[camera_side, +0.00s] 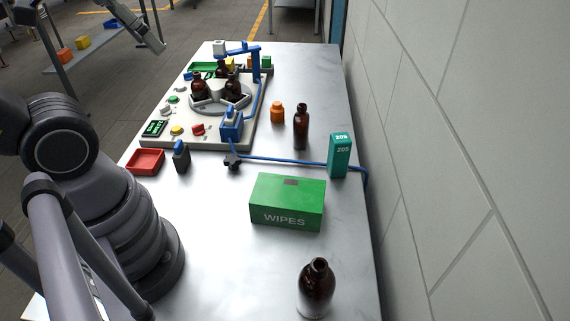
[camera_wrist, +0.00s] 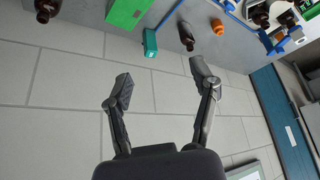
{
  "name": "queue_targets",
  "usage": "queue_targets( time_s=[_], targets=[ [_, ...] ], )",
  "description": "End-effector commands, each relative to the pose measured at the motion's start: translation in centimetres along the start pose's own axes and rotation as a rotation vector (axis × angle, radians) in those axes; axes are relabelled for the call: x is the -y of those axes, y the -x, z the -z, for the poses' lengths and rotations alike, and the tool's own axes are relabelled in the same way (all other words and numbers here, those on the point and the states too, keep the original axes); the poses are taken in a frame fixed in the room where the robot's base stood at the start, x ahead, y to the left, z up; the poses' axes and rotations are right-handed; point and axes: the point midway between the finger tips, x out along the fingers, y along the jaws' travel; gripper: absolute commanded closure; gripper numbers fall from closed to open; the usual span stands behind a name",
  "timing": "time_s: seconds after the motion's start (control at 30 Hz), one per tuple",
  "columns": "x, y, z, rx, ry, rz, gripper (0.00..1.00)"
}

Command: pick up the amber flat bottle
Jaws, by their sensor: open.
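A tall, narrow amber bottle (camera_side: 301,128) stands upright near the middle of the table, and it also shows at the top of the wrist view (camera_wrist: 186,36). A wider amber bottle (camera_side: 316,289) with an open neck stands at the near end; it shows at the upper left of the wrist view (camera_wrist: 47,9). I cannot tell for certain which is the flat one. More amber bottles (camera_side: 199,88) sit on the round turntable at the back. My gripper (camera_wrist: 162,84) is open and empty, apart from all bottles, with wall tiles behind its fingers. It is not visible in the side view.
A green wipes box (camera_side: 287,202) lies between the narrow and wide bottles. A teal box (camera_side: 340,156) and an orange jar (camera_side: 277,112) flank the narrow bottle. A blue hose (camera_side: 285,161) crosses in front of it. The wall runs along the table's right side.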

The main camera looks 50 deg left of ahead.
Motion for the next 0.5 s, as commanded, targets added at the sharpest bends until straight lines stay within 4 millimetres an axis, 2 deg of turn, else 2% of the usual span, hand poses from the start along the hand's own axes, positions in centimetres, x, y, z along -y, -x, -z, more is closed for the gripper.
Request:
queue_targets(
  time_s=[0.07, 0.17, 0.3, 0.37, 0.5],
  targets=[
    [-0.2, -0.7, 1.4, -0.014, 0.008, -0.011, 0.4],
    [-0.9, -2.6, 4.9, -0.06, 0.037, -0.038, 0.4],
    [-1.9, -7.2, 11.6, -0.164, 0.111, -0.075, 0.4],
    [-2.1, -9.6, 14.2, -0.213, 0.151, -0.082, 0.4],
    [-2.2, -15.7, 19.3, -0.33, 0.244, -0.073, 0.4]
  ],
)
